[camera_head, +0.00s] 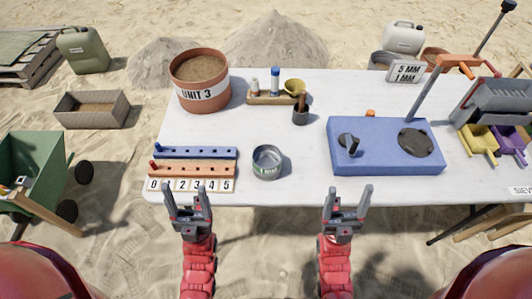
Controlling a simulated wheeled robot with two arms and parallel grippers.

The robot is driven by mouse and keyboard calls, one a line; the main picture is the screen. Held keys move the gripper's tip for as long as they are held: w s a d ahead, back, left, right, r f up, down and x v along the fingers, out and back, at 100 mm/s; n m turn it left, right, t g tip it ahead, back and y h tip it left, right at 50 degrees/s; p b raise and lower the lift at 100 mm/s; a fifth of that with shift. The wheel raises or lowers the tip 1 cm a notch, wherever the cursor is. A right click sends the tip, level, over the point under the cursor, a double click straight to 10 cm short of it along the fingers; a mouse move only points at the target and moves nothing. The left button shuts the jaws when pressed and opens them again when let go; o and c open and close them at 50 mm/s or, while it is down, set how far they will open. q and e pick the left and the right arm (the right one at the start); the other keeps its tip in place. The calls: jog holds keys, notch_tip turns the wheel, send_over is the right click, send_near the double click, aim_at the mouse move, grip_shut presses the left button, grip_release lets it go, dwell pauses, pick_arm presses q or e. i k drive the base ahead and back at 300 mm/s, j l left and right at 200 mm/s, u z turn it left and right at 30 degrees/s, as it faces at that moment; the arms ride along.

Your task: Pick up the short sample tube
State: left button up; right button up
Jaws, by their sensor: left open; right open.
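A short pale sample tube (255,86) stands upright at the left end of a small wooden rack (262,99) near the back of the white table (300,188). A taller white tube with a blue cap (275,80) stands beside it in the same rack. A yellow funnel-shaped cup (294,86) is at the rack's right end. My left gripper (186,194) is open and empty at the table's front edge, by the numbered board. My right gripper (348,194) is open and empty at the front edge, below the blue box. Both are well short of the rack.
The UNIT 3 bucket (201,80) of sand stands left of the rack. A dark cup with a brown handle (300,113) is just in front of it. A round metal tin (267,162), the numbered peg board (191,176) and a blue device (386,144) occupy the front.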

aim_at(254, 80)
jog(key=i+j+z, duration=0.1)
jog(key=z, duration=0.25)
jog(key=i+j+z, duration=0.2)
jog(key=z, duration=0.15)
jog(key=i+j+z, duration=0.2)
jog(key=z, duration=0.15)
